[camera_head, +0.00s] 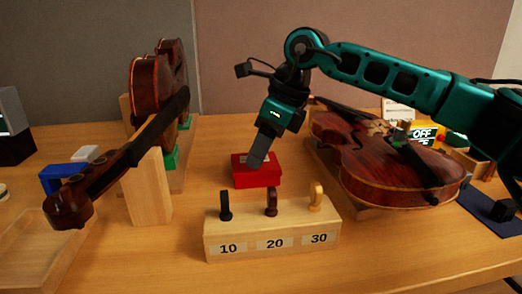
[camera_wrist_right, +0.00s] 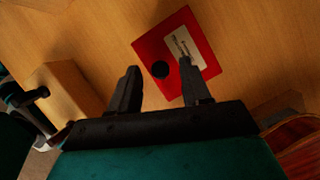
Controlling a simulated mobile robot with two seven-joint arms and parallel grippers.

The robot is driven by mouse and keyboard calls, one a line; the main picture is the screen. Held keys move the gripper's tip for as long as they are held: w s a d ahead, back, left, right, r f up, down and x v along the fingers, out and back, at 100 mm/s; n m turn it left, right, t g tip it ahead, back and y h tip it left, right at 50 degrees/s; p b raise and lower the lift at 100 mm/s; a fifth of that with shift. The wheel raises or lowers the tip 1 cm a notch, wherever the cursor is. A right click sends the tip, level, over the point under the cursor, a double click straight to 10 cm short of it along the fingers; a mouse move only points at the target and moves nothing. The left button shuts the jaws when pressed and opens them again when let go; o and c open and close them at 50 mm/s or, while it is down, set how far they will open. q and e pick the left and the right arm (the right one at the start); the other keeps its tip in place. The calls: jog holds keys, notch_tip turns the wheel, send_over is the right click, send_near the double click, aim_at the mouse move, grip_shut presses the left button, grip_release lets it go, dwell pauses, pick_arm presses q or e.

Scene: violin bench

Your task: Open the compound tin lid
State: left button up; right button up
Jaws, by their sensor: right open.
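The compound tin (camera_head: 257,178) is a small red box on the bench, behind the numbered peg block; its lid looks shut. In the right wrist view the red tin (camera_wrist_right: 151,43) lies tilted in the picture, with a pale label and a dark round knob (camera_wrist_right: 160,69) on top. My right gripper (camera_head: 257,160) points down just over the tin. Its fingers (camera_wrist_right: 158,66) are apart, and the knob shows between their tips. I cannot tell whether a finger touches the tin. My left gripper is in neither view.
A wooden block (camera_head: 272,229) marked 10, 20, 30 holds three pegs in front of the tin. A violin (camera_head: 385,165) lies to the right. Another violin (camera_head: 157,85) with a long neck stands at the left. Bare bench shows left of the tin.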

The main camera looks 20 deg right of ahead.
grip_shut()
dwell(0.5)
